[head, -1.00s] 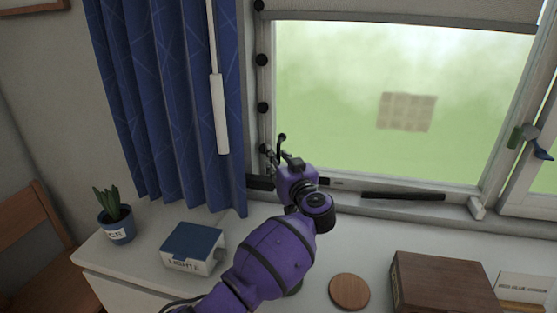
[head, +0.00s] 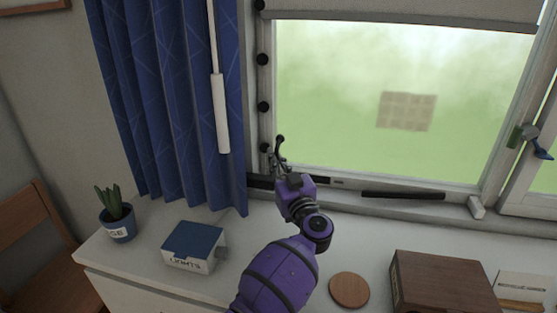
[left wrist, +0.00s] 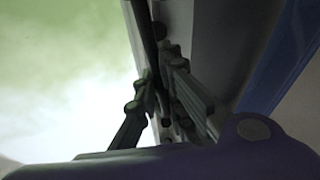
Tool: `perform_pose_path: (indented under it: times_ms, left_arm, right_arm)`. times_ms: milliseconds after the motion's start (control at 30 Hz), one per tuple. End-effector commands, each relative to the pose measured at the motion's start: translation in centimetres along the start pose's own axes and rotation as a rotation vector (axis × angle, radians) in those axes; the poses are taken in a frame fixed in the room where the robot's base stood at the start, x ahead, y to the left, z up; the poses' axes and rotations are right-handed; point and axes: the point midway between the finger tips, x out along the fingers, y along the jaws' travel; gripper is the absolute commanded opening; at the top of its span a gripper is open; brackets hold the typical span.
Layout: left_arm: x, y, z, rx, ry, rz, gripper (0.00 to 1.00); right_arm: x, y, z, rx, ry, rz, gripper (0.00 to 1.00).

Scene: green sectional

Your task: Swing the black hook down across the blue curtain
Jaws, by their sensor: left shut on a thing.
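The black hook (head: 280,142) stands upright at the left side of the window frame, its curved top showing above my gripper. My left gripper (head: 278,164) is shut on the hook's shaft. In the left wrist view the dark shaft (left wrist: 147,35) runs up between the two fingers (left wrist: 154,98). The blue curtain (head: 165,100) hangs to the left of the gripper, apart from it. A blue strip of it shows at the right of the left wrist view (left wrist: 285,62). The lower part of the hook is hidden by the gripper. My right gripper is not in view.
A row of black knobs (head: 263,106) runs up the window frame. A white wand (head: 220,115) hangs before the curtain. The white counter below holds a potted plant (head: 117,227), a blue-topped box (head: 194,247), a round wooden disc (head: 349,290) and a brown box (head: 440,285).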

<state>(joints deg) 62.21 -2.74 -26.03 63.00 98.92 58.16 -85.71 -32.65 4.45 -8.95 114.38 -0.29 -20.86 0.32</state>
Motion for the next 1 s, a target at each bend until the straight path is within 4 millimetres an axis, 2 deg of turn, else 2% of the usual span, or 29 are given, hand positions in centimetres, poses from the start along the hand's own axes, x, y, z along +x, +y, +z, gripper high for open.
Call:
perform_pose_path:
  times_ms: [33,233,633,667,800,1000]
  left_arm:
    - [-0.3,-0.2,0.6,-0.017,0.018,-0.001,0.0]
    - [-1.0,-0.6,0.5,-0.066,0.094,0.0,0.0]
    - [-1.1,-0.7,0.2,-0.075,0.112,0.002,0.0]
    - [-1.1,-0.7,0.2,-0.075,0.112,0.002,0.12]
    - [-1.1,-0.7,0.2,-0.074,0.112,0.002,0.29]
    - [-1.0,-0.7,0.1,-0.074,0.113,0.002,0.29]
  right_arm:
    - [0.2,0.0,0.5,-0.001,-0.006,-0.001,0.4]
    - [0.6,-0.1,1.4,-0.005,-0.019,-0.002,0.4]
    - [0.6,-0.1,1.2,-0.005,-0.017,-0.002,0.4]
    - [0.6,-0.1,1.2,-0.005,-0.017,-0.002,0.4]
    - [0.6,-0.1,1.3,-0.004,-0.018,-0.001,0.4]
    - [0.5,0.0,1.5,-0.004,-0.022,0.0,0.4]
